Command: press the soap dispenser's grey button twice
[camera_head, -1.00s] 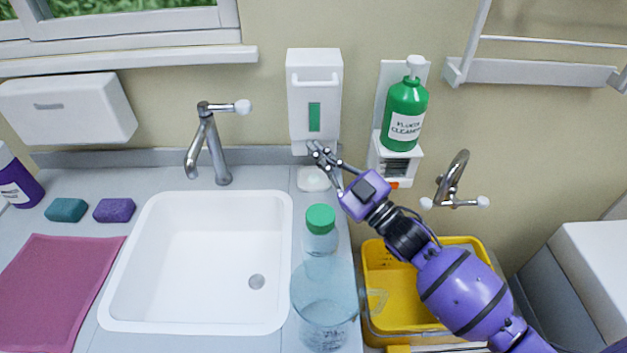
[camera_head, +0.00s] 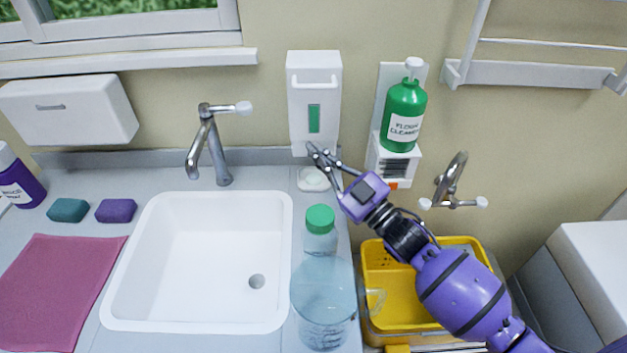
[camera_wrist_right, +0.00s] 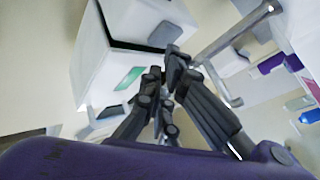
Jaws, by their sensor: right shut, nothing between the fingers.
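The soap dispenser (camera_head: 314,75) is a white wall box with a green window, behind the counter and right of the sink. In the right wrist view its white body (camera_wrist_right: 105,55) fills the upper left. A small grey piece (camera_wrist_right: 163,35), which looks like its button, shows there just beyond my fingertips; I cannot tell whether they touch it. My right gripper (camera_head: 318,153) is shut and empty, with its fingertips at the dispenser's lower edge. Its fingers also show in the wrist view (camera_wrist_right: 166,72). The gripper hides part of the dispenser's underside in the head view. My left gripper is not in view.
A white soap dish (camera_head: 312,180) lies below the fingertips. A clear bottle with a green cap (camera_head: 322,290) stands in front of it. A green floor cleaner bottle (camera_head: 404,115) sits in a wall holder to the right. A tap (camera_head: 210,145) and sink (camera_head: 200,265) are left.

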